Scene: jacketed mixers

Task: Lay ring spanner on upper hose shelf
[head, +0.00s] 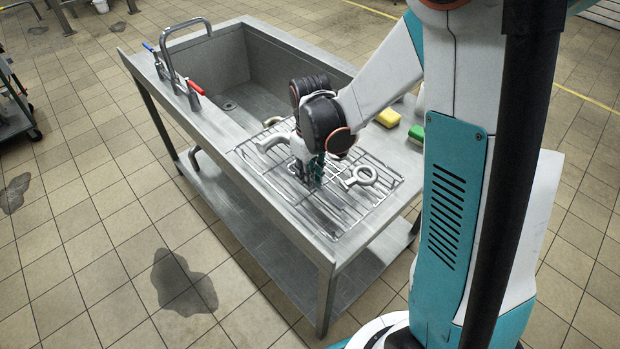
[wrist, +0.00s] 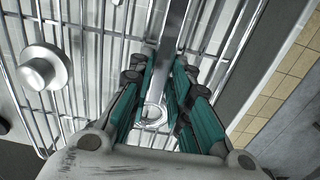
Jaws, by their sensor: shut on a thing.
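My gripper (head: 312,180) points down at the wire rack on the sink bench. In the wrist view its teal fingers (wrist: 163,75) are closed around a grey metal ring spanner (wrist: 174,38). The spanner's shaft runs away between the fingertips, and a ring end (wrist: 152,115) shows between the fingers, nearer the wrist. The spanner is at or just above the rack wires; I cannot tell whether it still touches them. In the head view it is mostly hidden by my gripper. No hose shelf can be made out in either view.
The wire rack (head: 262,163) also holds a pale ring-shaped part (head: 360,177) and a pale pipe fitting (head: 272,141). A dark floor stain (head: 182,284) lies in front.

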